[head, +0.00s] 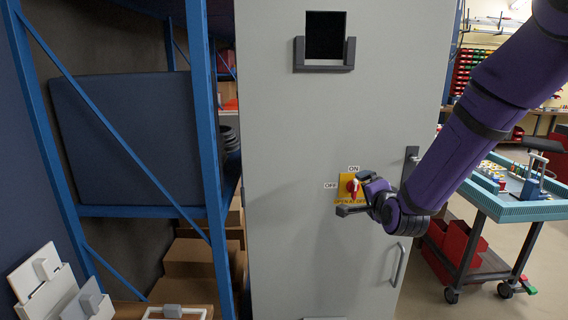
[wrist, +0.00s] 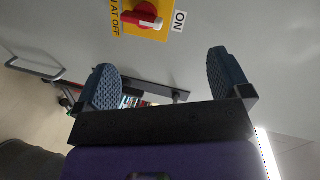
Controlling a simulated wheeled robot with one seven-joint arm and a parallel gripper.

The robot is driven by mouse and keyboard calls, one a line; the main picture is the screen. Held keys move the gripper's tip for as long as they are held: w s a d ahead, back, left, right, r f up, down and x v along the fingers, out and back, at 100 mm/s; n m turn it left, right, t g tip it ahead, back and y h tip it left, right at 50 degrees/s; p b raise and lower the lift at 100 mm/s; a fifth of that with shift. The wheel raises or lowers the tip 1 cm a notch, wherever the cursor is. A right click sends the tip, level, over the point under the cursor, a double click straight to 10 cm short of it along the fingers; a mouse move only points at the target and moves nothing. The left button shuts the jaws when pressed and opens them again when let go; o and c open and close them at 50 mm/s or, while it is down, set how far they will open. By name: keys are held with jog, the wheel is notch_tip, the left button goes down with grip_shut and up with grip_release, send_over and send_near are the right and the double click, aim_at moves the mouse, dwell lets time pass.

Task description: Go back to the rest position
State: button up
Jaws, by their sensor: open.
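My gripper (head: 354,192) is in front of the grey cabinet door (head: 290,200), by the red rotary switch (head: 352,187) on its yellow plate. In the wrist view my gripper (wrist: 168,80) has its two padded fingers wide apart with nothing between them. The red switch (wrist: 142,18) lies beyond the fingertips at the top of that view, apart from both fingers. An ON label is beside the yellow plate, and its white-tipped handle points toward ON. My purple arm reaches in from the upper right.
A blue metal rack (head: 205,130) with boxes stands left of the cabinet. A door handle (head: 398,265) and a latch (head: 410,160) are close to my gripper and forearm. A teal-edged cart (head: 520,208) stands at the right. White socket boxes (head: 45,275) are at the lower left.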

jog(key=s+d+r+n+g, duration=0.2)
jog(key=s+r+n+g, duration=0.1)
jog(key=s, duration=0.9)
jog(key=s+d+r+n+g+h, duration=0.1)
jog(key=s+r+n, duration=0.5)
jog(key=s, duration=0.6)
jog(key=s+d+r+n+g, duration=0.4)
jog(key=s+r+g, duration=0.1)
jog(key=s, duration=0.7)
jog(key=shift+s+g, duration=0.3)
jog(key=shift+g, duration=0.3)
jog(key=shift+r, duration=0.15)
